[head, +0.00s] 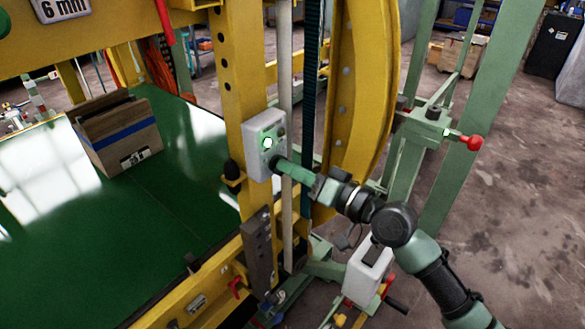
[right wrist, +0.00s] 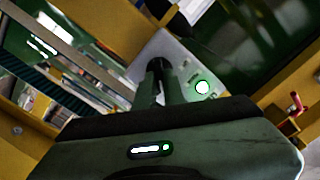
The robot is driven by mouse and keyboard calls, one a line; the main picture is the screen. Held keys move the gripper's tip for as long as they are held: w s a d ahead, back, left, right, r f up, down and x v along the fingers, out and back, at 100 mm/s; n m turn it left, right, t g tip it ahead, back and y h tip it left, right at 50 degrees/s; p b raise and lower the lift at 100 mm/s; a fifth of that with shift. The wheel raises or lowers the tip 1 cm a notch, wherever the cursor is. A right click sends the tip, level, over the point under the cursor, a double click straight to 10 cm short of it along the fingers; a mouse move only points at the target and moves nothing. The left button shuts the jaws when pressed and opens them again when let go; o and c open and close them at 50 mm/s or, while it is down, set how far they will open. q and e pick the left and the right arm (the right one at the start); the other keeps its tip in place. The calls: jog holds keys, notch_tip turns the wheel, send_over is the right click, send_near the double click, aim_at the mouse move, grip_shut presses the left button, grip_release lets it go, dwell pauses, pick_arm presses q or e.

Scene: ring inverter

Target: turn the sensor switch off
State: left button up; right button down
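The sensor switch box (head: 265,146) is a small pale grey box on the yellow upright, with a lit white-green light on its face. In the right wrist view the box (right wrist: 184,62) is just past the fingertips, with the bright light to their right. My right gripper (head: 279,164) points at the lower right part of the box face, at or very near it. Its fingers (right wrist: 162,75) look close together, but whether they are shut or hold a knob is unclear. The fingers hide that part of the face. My left gripper is not in view.
A yellow frame (head: 240,90) carries the box, beside a vertical grey bar and a curved yellow ring (head: 360,80). A green post with a red-knobbed lever (head: 470,142) stands right.

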dwell(0.3)
jog(key=n+b, duration=0.3)
jog(key=n, duration=0.5)
jog(key=n+b, duration=0.4)
jog(key=n, duration=0.3)
jog(key=shift+s+a+n, duration=0.15)
jog(key=shift+s+n, duration=0.05)
jog(key=shift+n, duration=0.5)
jog(key=c, duration=1.5)
grip_release()
